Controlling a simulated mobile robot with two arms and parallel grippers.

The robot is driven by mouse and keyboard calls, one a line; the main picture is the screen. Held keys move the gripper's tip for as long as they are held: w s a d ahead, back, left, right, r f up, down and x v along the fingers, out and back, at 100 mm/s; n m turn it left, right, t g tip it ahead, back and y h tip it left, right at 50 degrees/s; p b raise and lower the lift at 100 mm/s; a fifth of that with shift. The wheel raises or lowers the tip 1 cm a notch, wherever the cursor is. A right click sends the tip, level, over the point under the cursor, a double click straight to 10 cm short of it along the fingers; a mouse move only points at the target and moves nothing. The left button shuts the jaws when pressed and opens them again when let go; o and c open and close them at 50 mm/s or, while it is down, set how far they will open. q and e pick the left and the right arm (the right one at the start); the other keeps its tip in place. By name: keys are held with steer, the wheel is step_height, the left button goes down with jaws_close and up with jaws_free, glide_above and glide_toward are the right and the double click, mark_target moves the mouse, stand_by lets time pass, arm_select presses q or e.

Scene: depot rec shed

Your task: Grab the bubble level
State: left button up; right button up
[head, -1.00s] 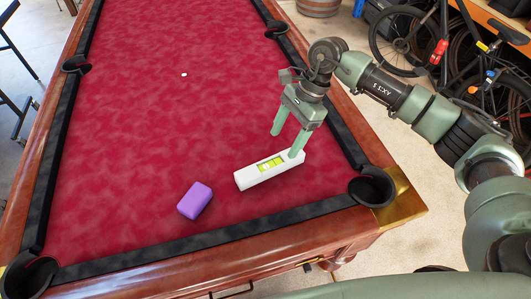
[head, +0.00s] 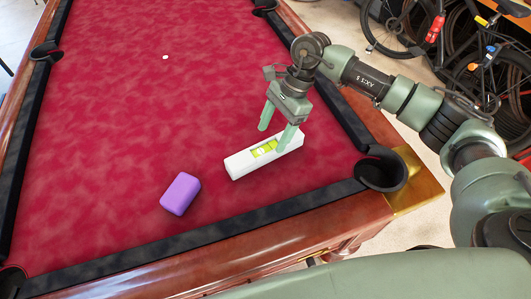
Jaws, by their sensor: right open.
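The bubble level (head: 240,165) is a white bar with a yellow-green vial window. It lies flat on the red cloth of the pool table (head: 110,130), near the table's near right corner. My right gripper (head: 273,139) is open above the level, its fingers pointing down. One finger shows beyond the far side of the level, and the other overlaps the level in the picture near its right half. I cannot tell whether either finger touches it. My left gripper is not in view.
A purple block (head: 181,194) lies left of the level. A black corner pocket (head: 381,172) and the dark cushion border the level's right and near sides. A small white ball or spot (head: 166,57) is far up the cloth. Bicycles (head: 480,60) stand beyond the table.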

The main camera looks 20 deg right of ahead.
mark_target(266, 148)
steer(key=p+x, duration=0.2)
steer(key=x, duration=0.3)
steer(key=shift+a+f, duration=0.1)
steer(key=shift+f, duration=0.1)
steer(key=shift+a+f, duration=0.15)
steer(key=shift+f, duration=0.3)
jaws_close()
